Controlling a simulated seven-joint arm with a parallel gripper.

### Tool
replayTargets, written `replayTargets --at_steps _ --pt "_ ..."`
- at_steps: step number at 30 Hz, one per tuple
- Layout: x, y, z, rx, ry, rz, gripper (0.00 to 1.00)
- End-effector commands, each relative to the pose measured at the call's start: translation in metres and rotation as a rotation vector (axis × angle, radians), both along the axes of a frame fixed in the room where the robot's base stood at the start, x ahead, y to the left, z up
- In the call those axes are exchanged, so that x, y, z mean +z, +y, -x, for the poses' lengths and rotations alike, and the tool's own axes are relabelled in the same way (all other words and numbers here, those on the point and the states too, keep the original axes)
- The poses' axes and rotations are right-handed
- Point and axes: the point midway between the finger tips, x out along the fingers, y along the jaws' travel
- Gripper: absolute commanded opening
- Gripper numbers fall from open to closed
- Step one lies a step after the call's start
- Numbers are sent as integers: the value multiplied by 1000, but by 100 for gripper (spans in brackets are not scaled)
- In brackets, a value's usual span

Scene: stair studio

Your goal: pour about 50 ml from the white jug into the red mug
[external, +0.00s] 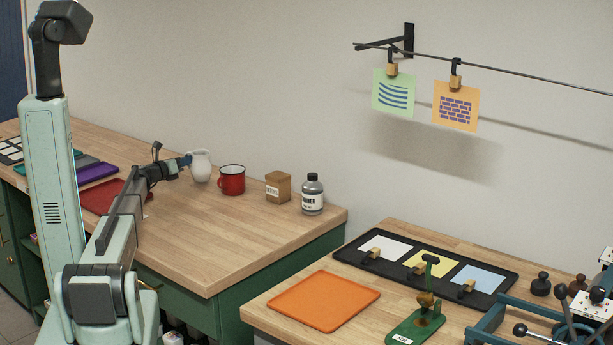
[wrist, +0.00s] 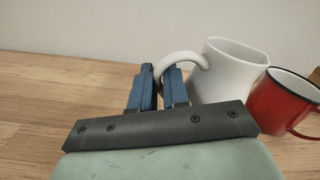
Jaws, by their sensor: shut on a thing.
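The white jug (external: 201,166) stands upright at the back of the wooden counter, near the wall. In the wrist view the jug (wrist: 229,72) is to the right of my fingers, with its handle reaching left between them. My gripper (external: 187,160) is shut on the jug's handle; its blue fingers (wrist: 160,84) sit on either side of it. The red mug (external: 232,181) stands just right of the jug, and its dark rim and handle show in the wrist view (wrist: 281,101). What is inside the jug and the mug is hidden.
A brown box (external: 278,187) and a labelled bottle (external: 313,194) stand right of the mug. A red mat (external: 101,197) lies left of my arm. The counter in front of the mug is clear. A lower bench with an orange mat (external: 323,300) is at the right.

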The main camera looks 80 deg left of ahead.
Motion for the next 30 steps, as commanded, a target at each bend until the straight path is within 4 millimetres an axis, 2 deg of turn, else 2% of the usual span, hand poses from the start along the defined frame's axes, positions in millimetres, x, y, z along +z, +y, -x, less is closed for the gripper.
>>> replayTargets --at_steps 8,20,30 --pt "10 -5 -6 1 78 -58 0" --pt "31 -18 -23 1 285 -208 0" --pt "55 -29 -39 2 438 -317 0"
